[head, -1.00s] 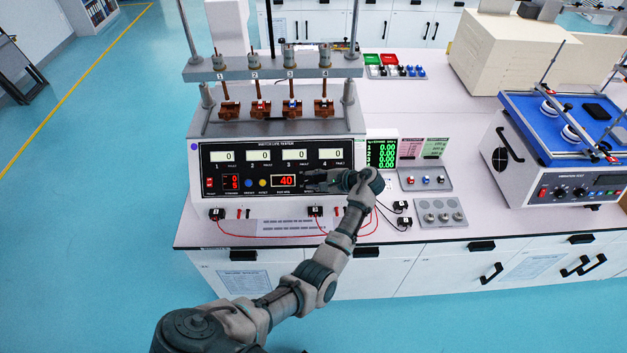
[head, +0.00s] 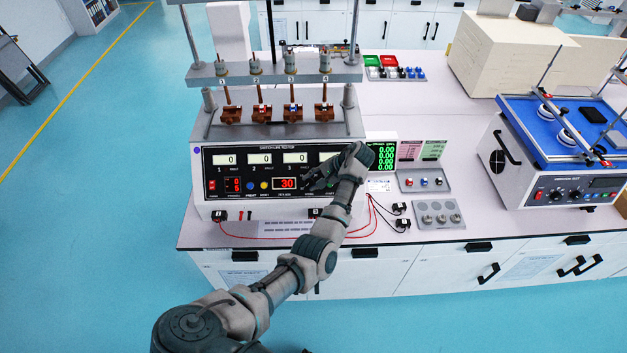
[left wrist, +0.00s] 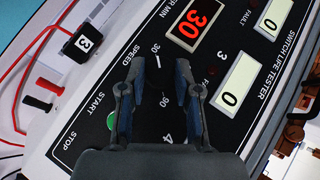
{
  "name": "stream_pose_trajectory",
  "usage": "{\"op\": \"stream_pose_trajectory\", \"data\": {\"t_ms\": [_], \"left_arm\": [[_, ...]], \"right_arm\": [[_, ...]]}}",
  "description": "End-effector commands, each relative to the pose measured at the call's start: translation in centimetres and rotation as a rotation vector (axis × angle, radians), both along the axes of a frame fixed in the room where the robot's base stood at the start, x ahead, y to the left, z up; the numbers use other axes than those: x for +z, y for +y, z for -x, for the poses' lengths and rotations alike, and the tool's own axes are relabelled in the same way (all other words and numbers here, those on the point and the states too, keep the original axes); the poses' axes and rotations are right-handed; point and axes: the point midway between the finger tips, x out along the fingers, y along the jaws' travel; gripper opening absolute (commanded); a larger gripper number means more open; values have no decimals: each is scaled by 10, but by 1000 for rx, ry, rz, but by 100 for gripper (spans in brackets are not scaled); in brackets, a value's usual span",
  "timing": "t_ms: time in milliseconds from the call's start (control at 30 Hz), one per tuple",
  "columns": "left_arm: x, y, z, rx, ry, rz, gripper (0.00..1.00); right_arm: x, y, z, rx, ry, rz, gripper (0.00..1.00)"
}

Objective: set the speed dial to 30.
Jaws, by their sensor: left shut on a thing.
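The switch life tester (head: 205,140) stands on the bench with its black front panel facing me. Its red display (head: 285,183) reads 30, and it reads 30 in the left wrist view too (left wrist: 195,25). My left gripper (head: 312,181) is at the panel just right of this display. In the left wrist view its two fingers (left wrist: 158,82) straddle the spot by the SPEED label and are shut on the speed dial. The dial is dark against the black panel, and its outline and pointer cannot be made out. My right gripper is not in view.
A green START button (left wrist: 112,121) is close beside one finger. Red wires (head: 270,238) run along the bench front below the panel. A small button box (head: 425,181) and a grey box with round knobs (head: 437,214) stand to the right.

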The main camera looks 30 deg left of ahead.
Motion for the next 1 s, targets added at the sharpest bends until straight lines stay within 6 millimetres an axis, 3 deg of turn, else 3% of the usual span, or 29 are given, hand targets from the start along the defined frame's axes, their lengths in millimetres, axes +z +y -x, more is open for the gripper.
{"op": "stream_pose_trajectory", "data": {"t_ms": [333,367,433,767,1000], "left_arm": [[-6,-2,3,3,10,10,0],[-6,-2,3,2,11,9,40],[-6,-2,2,2,10,8,57],[-1,-2,1,2,2,4,57],[27,-25,-7,-2,0,4,57]], "right_arm": [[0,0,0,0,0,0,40],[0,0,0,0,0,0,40],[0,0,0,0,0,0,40],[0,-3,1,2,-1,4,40],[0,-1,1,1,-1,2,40]]}}
